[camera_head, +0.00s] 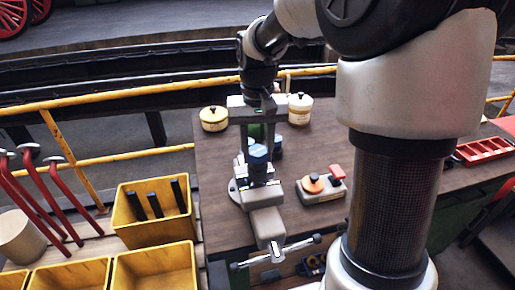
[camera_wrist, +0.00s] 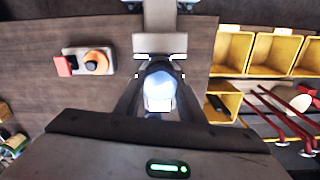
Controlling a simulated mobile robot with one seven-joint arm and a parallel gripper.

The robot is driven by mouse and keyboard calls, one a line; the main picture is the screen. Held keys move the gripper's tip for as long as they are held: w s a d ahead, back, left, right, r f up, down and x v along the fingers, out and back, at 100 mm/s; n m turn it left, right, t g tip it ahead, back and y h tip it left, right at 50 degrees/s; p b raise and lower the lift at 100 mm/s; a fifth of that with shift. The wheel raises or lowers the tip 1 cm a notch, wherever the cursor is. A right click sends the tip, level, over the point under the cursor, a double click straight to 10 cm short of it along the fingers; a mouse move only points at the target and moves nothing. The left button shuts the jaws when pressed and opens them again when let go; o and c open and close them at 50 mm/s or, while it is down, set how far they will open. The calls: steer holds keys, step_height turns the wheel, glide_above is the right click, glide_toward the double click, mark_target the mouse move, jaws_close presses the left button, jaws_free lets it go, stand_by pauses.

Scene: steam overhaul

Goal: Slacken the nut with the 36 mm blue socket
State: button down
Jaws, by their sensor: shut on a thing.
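My gripper (camera_head: 257,148) points down over the grey bench vise (camera_head: 266,222) and is shut on the blue socket (camera_head: 258,153). In the wrist view the socket shows as a bright, pale blue round shape (camera_wrist: 160,88) between my fingertips (camera_wrist: 160,92). In the head view the socket sits low, over the vise's jaw area. The nut is hidden beneath the socket and gripper, so I cannot tell whether the socket is seated around it.
An orange-knobbed device (camera_head: 314,184) stands right of the vise on the brown bench (camera_head: 215,165). Two lidded tins (camera_head: 214,120) (camera_head: 300,108) stand behind. Yellow bins (camera_head: 152,232) and red-handled tools (camera_head: 40,190) are at left. A red tray (camera_head: 484,150) is at right.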

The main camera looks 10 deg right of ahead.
steer(key=shift+r, duration=0.1)
steer(key=shift+r+n+p, duration=0.1)
steer(key=shift+n+p, duration=0.25)
steer(key=shift+n, duration=1.65)
steer(key=shift+p, duration=0.35)
steer(key=shift+n, duration=0.5)
steer(key=n+p, duration=0.1)
steer(key=n, duration=0.2)
